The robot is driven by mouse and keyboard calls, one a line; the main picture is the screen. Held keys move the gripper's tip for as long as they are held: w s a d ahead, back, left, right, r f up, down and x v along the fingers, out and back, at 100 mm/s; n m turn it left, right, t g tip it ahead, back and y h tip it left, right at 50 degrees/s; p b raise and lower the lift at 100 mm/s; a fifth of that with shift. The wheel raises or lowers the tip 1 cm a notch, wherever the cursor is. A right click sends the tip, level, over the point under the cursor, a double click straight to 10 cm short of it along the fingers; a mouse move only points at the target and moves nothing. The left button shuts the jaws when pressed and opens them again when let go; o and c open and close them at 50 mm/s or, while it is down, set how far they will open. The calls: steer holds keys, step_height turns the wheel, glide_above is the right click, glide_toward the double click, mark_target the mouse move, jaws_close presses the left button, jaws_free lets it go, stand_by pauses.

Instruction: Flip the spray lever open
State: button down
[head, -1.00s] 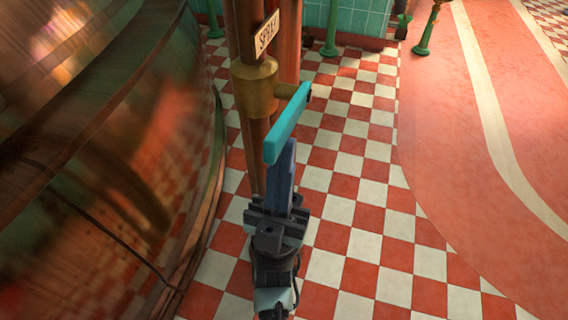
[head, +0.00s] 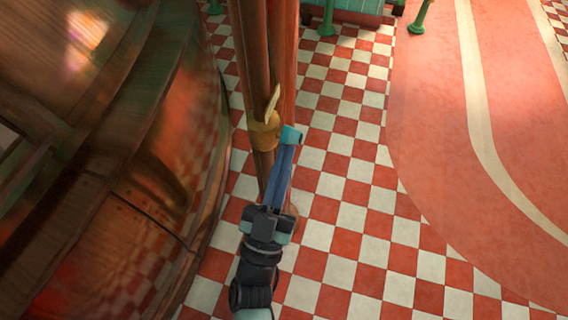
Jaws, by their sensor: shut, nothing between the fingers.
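The turquoise spray lever (head: 291,135) is at the right side of the brass valve body (head: 264,133) on a vertical copper pipe in the head view. It looks short, seen nearly end-on, so its exact angle is hard to tell. My gripper (head: 286,152) is shut and empty, its long blue fingers reaching up the picture. The fingertips meet the near edge of the lever in the picture; I cannot tell whether they touch it. The sign plate (head: 272,104) above the valve is seen almost edge-on, its lettering unreadable.
A large copper kettle (head: 110,190) fills the left side, close to my arm. A second pipe (head: 290,60) rises behind the valve. Green posts (head: 327,18) stand at the back. The checkered floor (head: 345,215) to the right is open.

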mark_target(291, 130)
steer(key=r+g+p, duration=0.1)
steer(key=p, duration=0.2)
steer(key=w+r+g+p, duration=0.1)
steer(key=p, duration=0.3)
steer(key=r+g+y+p, duration=0.1)
steer(key=p, duration=0.3)
steer(key=shift+w+d+r+g, duration=0.3)
steer(key=shift+w+d+r, duration=0.05)
steer(key=g+p, duration=0.1)
steer(key=p, duration=0.1)
steer(key=w+g+p, duration=0.1)
steer(key=p, duration=0.1)
steer(key=shift+w+d+r+y, duration=0.15)
steer(key=shift+d+r+y, duration=0.1)
steer(key=shift+y, duration=0.15)
steer(key=shift+w+p, duration=0.4)
steer(key=shift+p, duration=0.75)
steer(key=shift+w+d+r, duration=0.1)
steer(key=shift+r, duration=0.1)
